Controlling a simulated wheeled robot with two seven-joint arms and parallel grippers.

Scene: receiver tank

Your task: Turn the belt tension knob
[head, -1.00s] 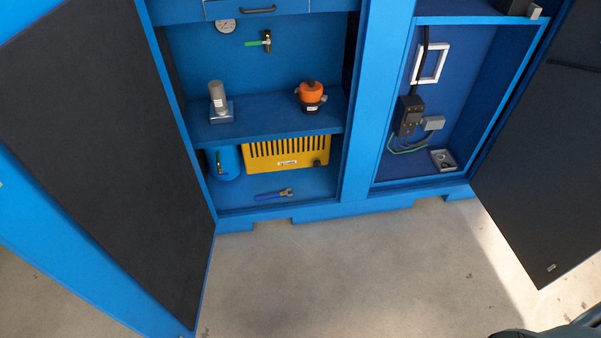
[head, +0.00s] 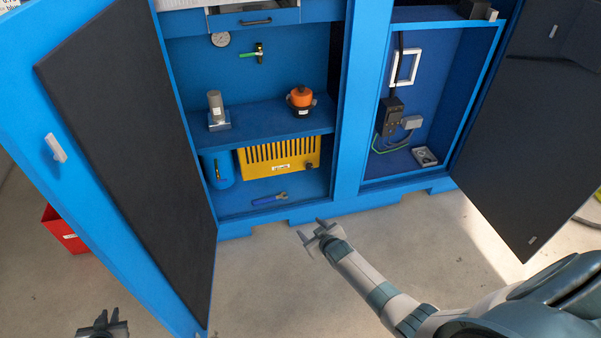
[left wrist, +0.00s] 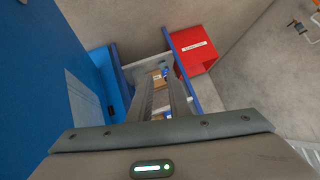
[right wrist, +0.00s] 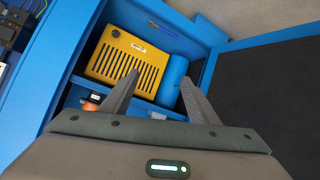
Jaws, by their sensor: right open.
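The yellow belt guard (head: 278,158) stands on the lower shelf of the left bay, with dark slots. A small dark knob (head: 309,165) sits at its lower right; it also shows in the right wrist view (right wrist: 115,33). I take it for the tension knob. My right gripper (head: 313,232) is open and empty in front of the cabinet base, below and apart from the knob. In the right wrist view its fingers (right wrist: 161,77) point toward the guard and blue cylinder. My left gripper (head: 105,320) is low at the left, outside the open door, empty, fingers apart.
The left door (head: 135,150) and right door (head: 530,130) stand open. A blue cylinder (head: 218,170) is beside the guard, and a blue-handled tool (head: 268,199) lies before it. An orange-topped part (head: 300,98) stands above. A red box (head: 66,232) is at left. Floor ahead is clear.

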